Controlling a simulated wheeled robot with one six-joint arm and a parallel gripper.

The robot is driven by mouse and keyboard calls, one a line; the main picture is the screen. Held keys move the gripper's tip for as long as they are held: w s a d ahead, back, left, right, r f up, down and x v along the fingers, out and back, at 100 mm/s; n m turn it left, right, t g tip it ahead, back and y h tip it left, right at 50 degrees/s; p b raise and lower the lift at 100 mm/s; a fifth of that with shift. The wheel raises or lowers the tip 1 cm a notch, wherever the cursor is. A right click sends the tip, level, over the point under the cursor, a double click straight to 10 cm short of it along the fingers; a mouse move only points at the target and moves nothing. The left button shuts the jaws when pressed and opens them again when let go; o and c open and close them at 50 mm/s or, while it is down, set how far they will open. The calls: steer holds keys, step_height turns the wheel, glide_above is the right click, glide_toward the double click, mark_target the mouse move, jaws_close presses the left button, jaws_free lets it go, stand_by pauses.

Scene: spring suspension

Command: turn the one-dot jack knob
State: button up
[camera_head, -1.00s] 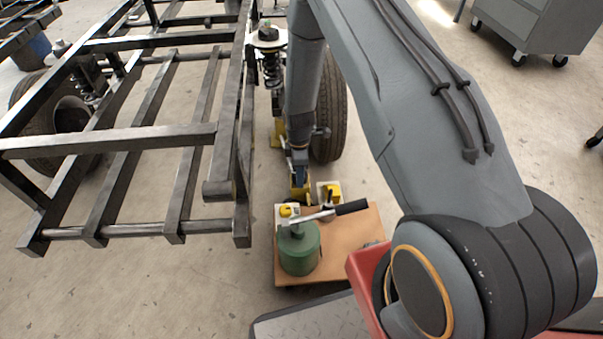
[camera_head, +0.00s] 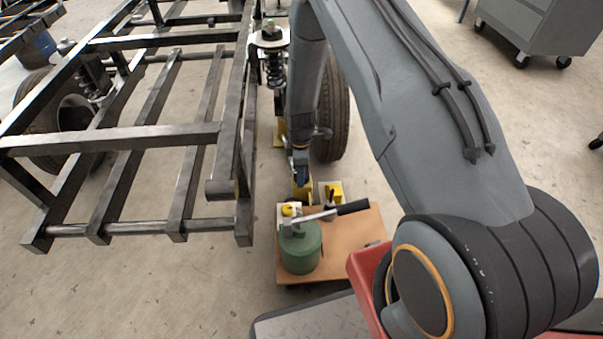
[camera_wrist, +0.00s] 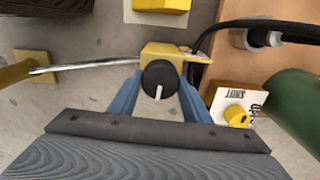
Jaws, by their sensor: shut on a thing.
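A round black knob (camera_wrist: 158,80) with a white pointer line sits on a yellow block (camera_wrist: 165,52) in the wrist view. The line points toward the picture's bottom. My gripper (camera_wrist: 156,92) has its blue fingers on either side of the knob and is shut on it. No dot can be made out on the knob, so I cannot tell whether it is the one-dot one. In the head view my gripper (camera_head: 300,172) is just above the yellow block (camera_head: 302,188), and the knob is hidden.
A green cylinder (camera_head: 300,250) and a black-handled lever (camera_head: 350,208) are on a wooden board (camera_head: 350,240). A yellow knob on a labelled white box (camera_wrist: 235,112) is at right. A metal rod (camera_wrist: 90,65) runs left from the block. The steel frame (camera_head: 215,190) and tyre (camera_head: 335,110) stand close by.

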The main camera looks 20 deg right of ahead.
steer(key=shift+s+d+f, duration=0.1)
steer(key=shift+s, duration=0.15)
stand_by(0.4)
steer(key=o, duration=1)
steer(key=shift+d, duration=0.1)
steer(key=shift+o, duration=0.2)
steer(key=shift+w, duration=0.1)
steer(key=shift+w+r, duration=0.1)
steer(key=shift+r, duration=0.3)
steer(key=shift+r+p, duration=1.35)
steer(key=shift+r, duration=2.2)
